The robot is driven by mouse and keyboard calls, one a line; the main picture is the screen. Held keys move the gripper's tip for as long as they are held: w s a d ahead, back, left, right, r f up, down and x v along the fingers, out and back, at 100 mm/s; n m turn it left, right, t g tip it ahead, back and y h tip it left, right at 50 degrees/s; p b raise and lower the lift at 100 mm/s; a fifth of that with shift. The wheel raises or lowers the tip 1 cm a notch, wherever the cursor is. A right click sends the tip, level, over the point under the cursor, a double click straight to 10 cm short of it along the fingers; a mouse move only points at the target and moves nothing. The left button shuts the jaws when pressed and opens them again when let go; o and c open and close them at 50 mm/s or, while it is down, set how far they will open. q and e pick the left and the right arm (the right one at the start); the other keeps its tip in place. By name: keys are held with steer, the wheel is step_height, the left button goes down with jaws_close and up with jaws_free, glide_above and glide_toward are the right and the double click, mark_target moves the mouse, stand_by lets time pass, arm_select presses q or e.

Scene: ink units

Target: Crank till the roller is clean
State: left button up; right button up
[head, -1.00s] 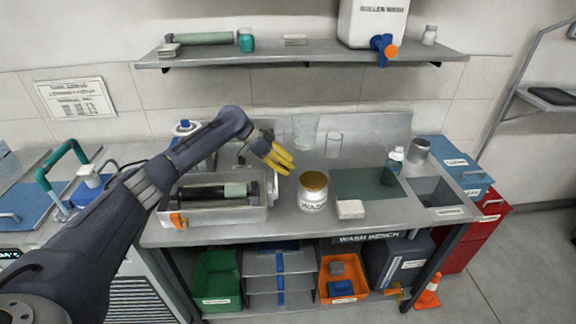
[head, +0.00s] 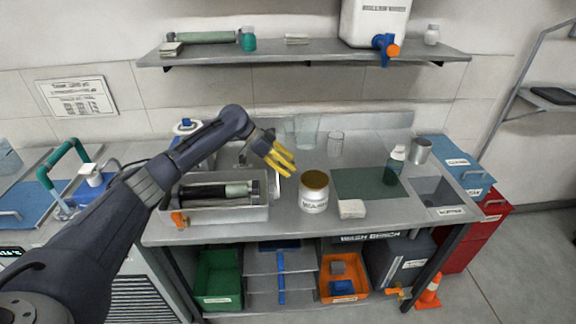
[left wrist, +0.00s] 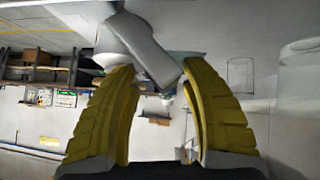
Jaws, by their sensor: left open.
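The roller (head: 216,191) lies lengthwise in a grey metal tray (head: 230,214) at the left of the wash bench. My left gripper (head: 284,166), with yellow fingers, is open just above and right of the tray's right end. A whitish part (head: 276,186), perhaps the crank, shows below the fingers, partly hidden. In the left wrist view the open fingers (left wrist: 158,75) flank a pale grey bar (left wrist: 150,45); I cannot tell whether they touch it. My right gripper is out of view.
A "WASH" tin (head: 314,194) stands close right of my gripper, with a white block (head: 351,209) beside it. Glass beakers (head: 306,132) stand behind. A green mat (head: 360,184), a bottle (head: 395,165) and a sink (head: 440,192) are farther right.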

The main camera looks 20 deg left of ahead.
arm_select(q)
steer(key=v, duration=1.2)
stand_by(0.7)
